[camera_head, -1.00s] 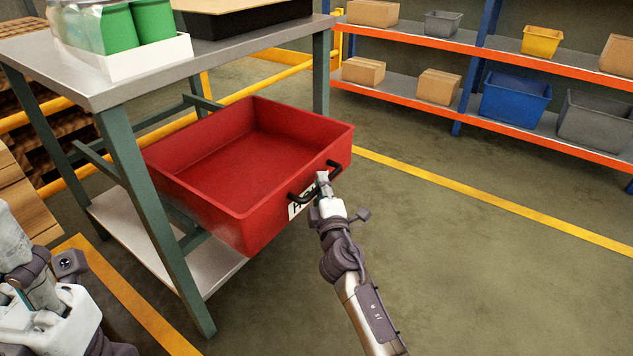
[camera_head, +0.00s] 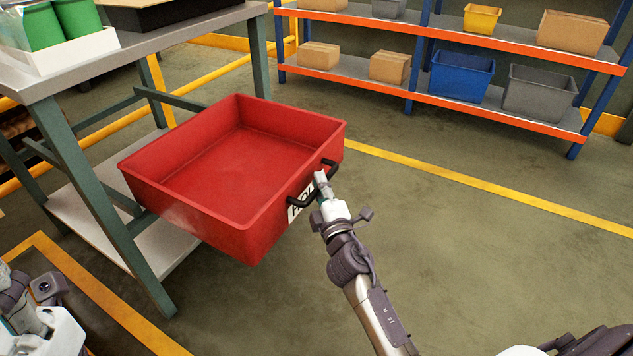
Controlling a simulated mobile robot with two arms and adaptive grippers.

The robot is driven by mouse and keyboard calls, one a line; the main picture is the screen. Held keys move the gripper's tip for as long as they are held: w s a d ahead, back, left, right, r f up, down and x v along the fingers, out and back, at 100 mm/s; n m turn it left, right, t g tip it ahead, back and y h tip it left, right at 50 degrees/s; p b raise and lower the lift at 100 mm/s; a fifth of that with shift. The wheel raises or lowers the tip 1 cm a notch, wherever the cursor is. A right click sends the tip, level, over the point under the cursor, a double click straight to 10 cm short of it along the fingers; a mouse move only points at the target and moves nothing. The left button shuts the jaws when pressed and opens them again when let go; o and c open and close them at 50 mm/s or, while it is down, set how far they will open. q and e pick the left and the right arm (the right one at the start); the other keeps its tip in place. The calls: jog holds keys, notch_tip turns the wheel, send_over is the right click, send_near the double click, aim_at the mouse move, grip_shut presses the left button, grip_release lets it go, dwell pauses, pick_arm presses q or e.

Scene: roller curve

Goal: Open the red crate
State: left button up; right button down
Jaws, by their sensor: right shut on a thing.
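The red crate (camera_head: 190,222) is an open-topped, empty drawer-like box that juts out from under the table's top (camera_head: 190,50), far clear of the table's legs on the front side. Its front carries a black handle (camera_head: 331,164) and a white label, partly hidden. My right gripper (camera_head: 321,180) is at the middle of the handle and shut on it. Its fingers are small in the picture. My left arm shows in part at the lower left corner; its gripper's fingers cannot be made out.
The table carries green cylinders in a white tray (camera_head: 75,55) and a black tray (camera_head: 180,14). A shelf rack (camera_head: 500,108) with boxes and bins stands at the back right. The floor to the right, with a yellow line (camera_head: 480,183), is clear.

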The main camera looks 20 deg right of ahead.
jog(key=c, duration=1.1)
grip_release()
jog(key=shift+c, duration=0.2)
jog(key=s+a+f, duration=0.1)
jog(key=s, duration=0.6)
jog(key=shift+s, duration=0.2)
